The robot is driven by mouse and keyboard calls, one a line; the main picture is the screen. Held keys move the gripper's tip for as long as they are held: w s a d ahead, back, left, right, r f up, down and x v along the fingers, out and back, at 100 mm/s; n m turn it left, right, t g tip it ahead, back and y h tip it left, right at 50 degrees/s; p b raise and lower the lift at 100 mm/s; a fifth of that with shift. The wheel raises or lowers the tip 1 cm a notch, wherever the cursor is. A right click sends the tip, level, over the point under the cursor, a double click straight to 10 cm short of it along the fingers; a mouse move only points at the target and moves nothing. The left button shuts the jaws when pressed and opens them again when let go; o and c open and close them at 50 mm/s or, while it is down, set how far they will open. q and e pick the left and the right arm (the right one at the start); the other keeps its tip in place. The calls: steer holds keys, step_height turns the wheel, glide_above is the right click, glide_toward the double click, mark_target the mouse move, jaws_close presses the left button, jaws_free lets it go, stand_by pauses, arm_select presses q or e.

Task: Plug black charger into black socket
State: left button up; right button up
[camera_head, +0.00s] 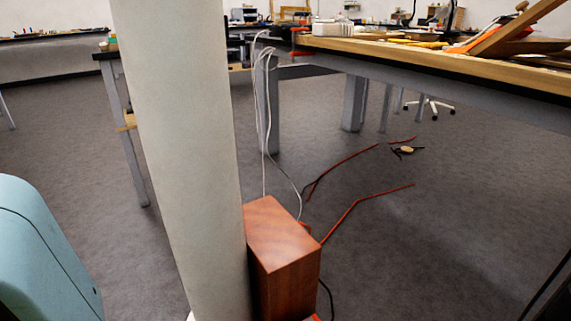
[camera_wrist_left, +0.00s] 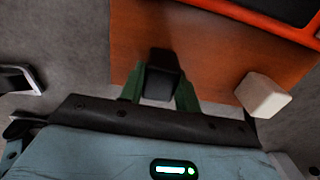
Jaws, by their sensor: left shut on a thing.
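In the left wrist view my left gripper (camera_wrist_left: 160,92) has its green fingers shut on the black charger (camera_wrist_left: 163,72). The charger is in front of a reddish-brown wooden surface (camera_wrist_left: 210,50); I cannot tell whether it touches it. A black panel with an orange rim (camera_wrist_left: 275,8) is cut off at the upper right, and I cannot tell whether it is the black socket. No socket openings show. Neither gripper shows in the head view, and my right gripper is in neither view.
A white block (camera_wrist_left: 263,95) is to the right of the gripper. In the head view a wooden box (camera_head: 285,250) stands behind a thick white column (camera_head: 185,150). White cables (camera_head: 267,120) hang from a workbench (camera_head: 420,58). Orange cables (camera_head: 350,208) lie on the open grey floor.

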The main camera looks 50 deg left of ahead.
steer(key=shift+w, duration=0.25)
